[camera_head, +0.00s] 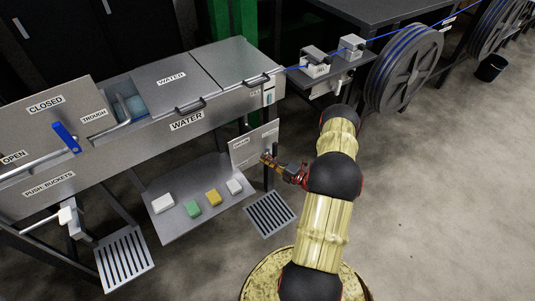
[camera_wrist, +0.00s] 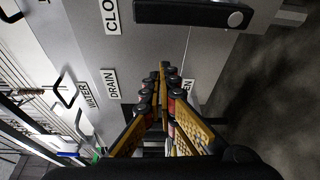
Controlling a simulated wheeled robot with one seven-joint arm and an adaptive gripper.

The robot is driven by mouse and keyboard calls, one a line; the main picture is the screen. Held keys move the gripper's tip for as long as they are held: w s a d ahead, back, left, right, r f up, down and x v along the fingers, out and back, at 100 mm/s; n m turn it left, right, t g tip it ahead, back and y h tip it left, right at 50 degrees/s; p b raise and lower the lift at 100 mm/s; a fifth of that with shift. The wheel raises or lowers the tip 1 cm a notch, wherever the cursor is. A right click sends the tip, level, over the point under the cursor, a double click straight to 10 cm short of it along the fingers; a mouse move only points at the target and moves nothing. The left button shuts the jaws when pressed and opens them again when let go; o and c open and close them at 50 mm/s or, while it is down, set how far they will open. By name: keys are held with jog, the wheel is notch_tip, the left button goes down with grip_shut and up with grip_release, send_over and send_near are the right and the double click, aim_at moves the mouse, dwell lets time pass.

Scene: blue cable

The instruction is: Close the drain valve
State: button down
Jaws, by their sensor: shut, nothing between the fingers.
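The drain panel (camera_head: 255,147) is a grey plate below the water tank's right end. In the wrist view, a dark lever (camera_wrist: 190,12) with a round end crosses the top of the grey plate. Its left end is by a label cut off at "CLO" (camera_wrist: 111,15). The "DRAIN" label (camera_wrist: 110,83) is lower left, and a label ending in "EN" (camera_wrist: 187,84) is partly hidden behind my fingers. My gripper (camera_wrist: 163,70) is shut and empty, apart from the lever in the picture. In the head view my gripper (camera_head: 265,159) is in front of the panel; the lever is not clear there.
The steel water tank (camera_head: 195,122) stands above. A shelf (camera_head: 180,224) with several coloured blocks is left of the gripper. A floor grate (camera_head: 270,214) lies below. Cable reels (camera_head: 405,67) stand at the upper right. The floor to the right is open.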

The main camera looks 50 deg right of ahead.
jog(key=s+d+p, duration=0.1)
jog(key=s, duration=0.8)
jog(key=shift+s+d, duration=0.25)
jog(key=shift+d, duration=0.05)
jog(key=shift+r, duration=0.1)
jog(key=shift+n, duration=0.3)
